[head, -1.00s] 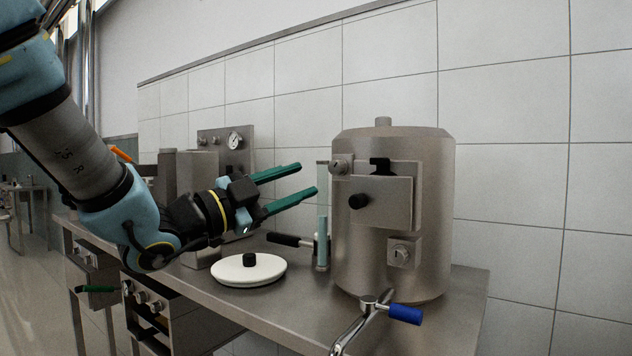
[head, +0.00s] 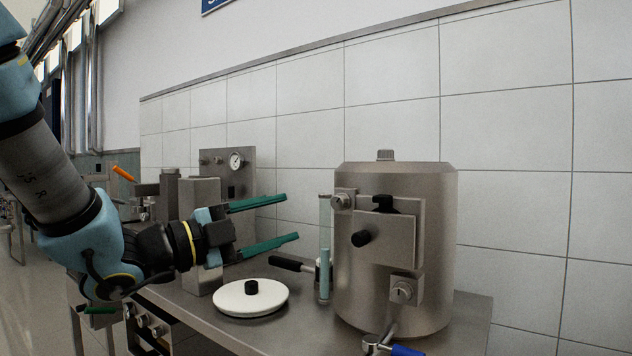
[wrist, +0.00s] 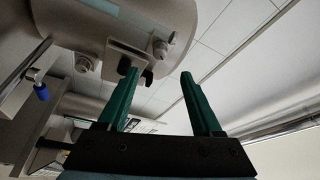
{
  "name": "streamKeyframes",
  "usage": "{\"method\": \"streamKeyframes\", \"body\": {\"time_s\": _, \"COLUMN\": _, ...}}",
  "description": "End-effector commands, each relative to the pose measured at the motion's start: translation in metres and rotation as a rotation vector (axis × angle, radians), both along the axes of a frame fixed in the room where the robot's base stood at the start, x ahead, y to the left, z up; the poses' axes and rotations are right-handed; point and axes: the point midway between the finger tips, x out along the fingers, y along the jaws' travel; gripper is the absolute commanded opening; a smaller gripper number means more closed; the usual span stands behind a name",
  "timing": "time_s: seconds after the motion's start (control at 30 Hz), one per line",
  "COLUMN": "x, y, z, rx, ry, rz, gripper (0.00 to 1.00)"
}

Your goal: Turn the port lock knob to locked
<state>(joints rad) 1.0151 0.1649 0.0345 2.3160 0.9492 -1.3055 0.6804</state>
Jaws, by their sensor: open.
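The steel separator drum (head: 437,235) stands on the bench. A front plate (head: 400,238) carries a black side knob (head: 362,238) and a black top knob (head: 383,203). Small round metal knobs sit at the plate's upper left (head: 342,201) and below it (head: 403,291); I cannot tell which is the port lock knob, or its setting. My gripper (head: 291,218) is open and empty, left of the drum and apart from it. In the wrist view, the green fingers (wrist: 160,73) point toward the drum (wrist: 120,22), and both round knobs (wrist: 160,48) (wrist: 83,63) show beyond them.
A white lid (head: 235,304) with a black knob lies on the bench (head: 215,327) below my gripper. A clear tube (head: 324,220) and a black-handled lever (head: 285,264) stand left of the drum. A blue-handled lever (head: 406,351) is in front. A gauge panel (head: 240,195) is behind.

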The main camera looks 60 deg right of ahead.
Motion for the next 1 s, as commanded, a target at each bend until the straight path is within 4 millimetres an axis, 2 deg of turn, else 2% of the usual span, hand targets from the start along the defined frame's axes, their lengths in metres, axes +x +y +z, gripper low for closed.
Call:
{"method": "streamKeyframes", "body": {"time_s": 0.03, "x": -0.001, "y": 0.0, "z": 0.023, "rx": 0.006, "ry": -0.08, "rz": 0.0, "gripper": 0.67}}
{"method": "streamKeyframes", "body": {"time_s": 0.13, "x": -0.001, "y": 0.0, "z": 0.029, "rx": 0.011, "ry": -0.245, "rz": -0.003, "gripper": 0.67}}
{"method": "streamKeyframes", "body": {"time_s": 0.33, "x": -0.001, "y": 0.003, "z": 0.033, "rx": 0.009, "ry": -0.49, "rz": -0.025, "gripper": 0.67}}
{"method": "streamKeyframes", "body": {"time_s": 0.57, "x": -0.003, "y": 0.001, "z": 0.029, "rx": 0.005, "ry": -0.581, "rz": -0.039, "gripper": 0.67}}
{"method": "streamKeyframes", "body": {"time_s": 0.67, "x": -0.007, "y": -0.008, "z": 0.028, "rx": 0.005, "ry": -0.58, "rz": -0.041, "gripper": 0.67}}
{"method": "streamKeyframes", "body": {"time_s": 1.0, "x": -0.03, "y": -0.065, "z": 0.025, "rx": 0.004, "ry": -0.579, "rz": -0.041, "gripper": 0.67}}
